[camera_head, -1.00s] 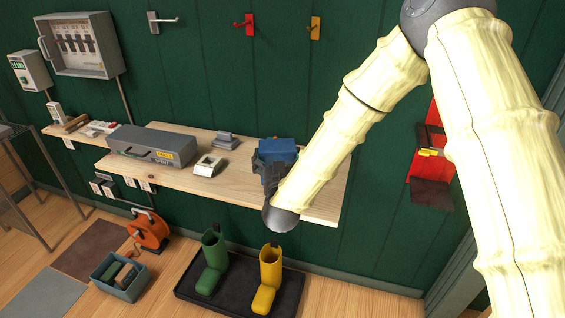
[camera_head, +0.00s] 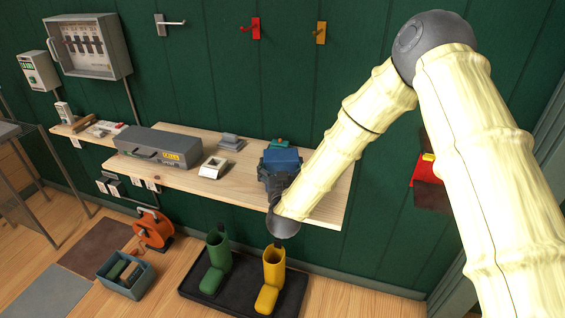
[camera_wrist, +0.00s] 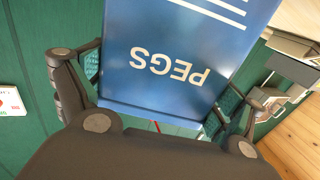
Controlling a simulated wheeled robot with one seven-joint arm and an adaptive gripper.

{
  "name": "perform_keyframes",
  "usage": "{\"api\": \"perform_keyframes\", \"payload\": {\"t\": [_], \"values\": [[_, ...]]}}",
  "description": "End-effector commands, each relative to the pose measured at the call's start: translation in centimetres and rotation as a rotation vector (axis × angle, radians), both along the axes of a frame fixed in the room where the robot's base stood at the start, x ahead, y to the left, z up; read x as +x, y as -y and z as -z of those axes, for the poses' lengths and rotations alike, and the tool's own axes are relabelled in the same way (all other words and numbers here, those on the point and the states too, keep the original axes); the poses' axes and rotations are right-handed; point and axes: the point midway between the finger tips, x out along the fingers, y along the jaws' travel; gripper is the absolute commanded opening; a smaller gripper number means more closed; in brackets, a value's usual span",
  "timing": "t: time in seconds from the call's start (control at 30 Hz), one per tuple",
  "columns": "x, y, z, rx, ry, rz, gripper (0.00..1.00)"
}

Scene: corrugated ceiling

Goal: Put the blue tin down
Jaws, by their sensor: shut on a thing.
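The blue tin (camera_head: 281,159) is at the right part of the wooden shelf (camera_head: 235,192), in my gripper (camera_head: 276,178). In the wrist view the tin (camera_wrist: 185,55) fills the middle and shows the word PEGS upside down. My gripper (camera_wrist: 160,100) has a finger on each side of it and is shut on it. My arm comes in from the right and hides part of the shelf's right end. Whether the tin's underside touches the shelf cannot be told.
A small green-topped thing (camera_head: 279,142) shows just behind the tin.

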Motion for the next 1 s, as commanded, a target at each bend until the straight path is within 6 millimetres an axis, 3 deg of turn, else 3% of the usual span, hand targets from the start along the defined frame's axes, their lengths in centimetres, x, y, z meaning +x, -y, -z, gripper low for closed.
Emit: {"api": "perform_keyframes", "payload": {"t": [0.27,0.3,0.73,1.0], "values": [[0.1,-0.1,0.0,0.001,0.004,0.000,0.29],[0.0,0.0,0.2,0.000,0.000,0.000,1.00],[0.0,0.0,-0.2,0.001,0.000,0.000,1.00],[-3.6,0.0,0.2,-0.001,-0.001,-0.003,1.00]]}}
